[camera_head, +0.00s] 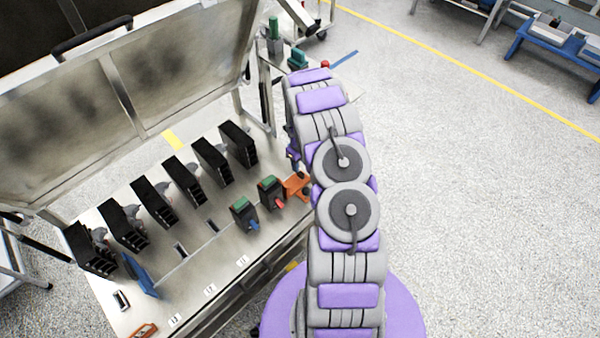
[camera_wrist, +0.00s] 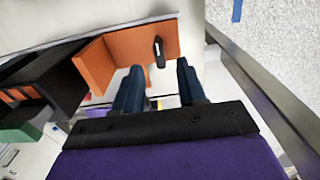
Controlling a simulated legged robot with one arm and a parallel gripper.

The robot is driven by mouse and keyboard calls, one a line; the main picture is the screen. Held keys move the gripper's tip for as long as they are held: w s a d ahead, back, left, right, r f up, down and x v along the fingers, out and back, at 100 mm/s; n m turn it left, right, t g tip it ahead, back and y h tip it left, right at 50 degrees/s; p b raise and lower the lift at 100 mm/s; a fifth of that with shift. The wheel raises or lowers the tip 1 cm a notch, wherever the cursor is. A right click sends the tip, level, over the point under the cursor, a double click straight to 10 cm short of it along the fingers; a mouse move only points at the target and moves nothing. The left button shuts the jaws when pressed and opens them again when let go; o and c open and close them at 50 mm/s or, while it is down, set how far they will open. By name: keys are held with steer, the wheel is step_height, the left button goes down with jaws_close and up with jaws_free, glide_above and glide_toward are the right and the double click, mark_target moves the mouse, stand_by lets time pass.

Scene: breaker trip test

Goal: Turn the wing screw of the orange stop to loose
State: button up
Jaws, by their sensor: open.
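The orange stop (camera_head: 296,187) sits at the right end of the bench panel in the head view, partly hidden by my arm. In the wrist view the orange stop (camera_wrist: 98,66) is an angled bracket with a plate along the top. A small black wing screw (camera_wrist: 159,50) stands out from that plate, its long side running nearly up and down in the picture. My gripper (camera_wrist: 160,86) is open, with its two dark blue fingers apart. The wing screw lies just beyond the gap between the fingertips, and I see no contact. My arm hides the gripper in the head view.
A green-topped breaker with a red lever (camera_head: 271,193) and one with a blue lever (camera_head: 244,213) stand left of the stop. Several black modules line the panel behind. A raised metal lid (camera_head: 130,85) stands at the back. Floor right of my arm is clear.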

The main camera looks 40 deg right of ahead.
mark_target(300, 174)
steer(key=shift+f+b, duration=0.5)
steer(key=shift+f, duration=2.15)
steer(key=shift+c, duration=0.2)
jaws_close()
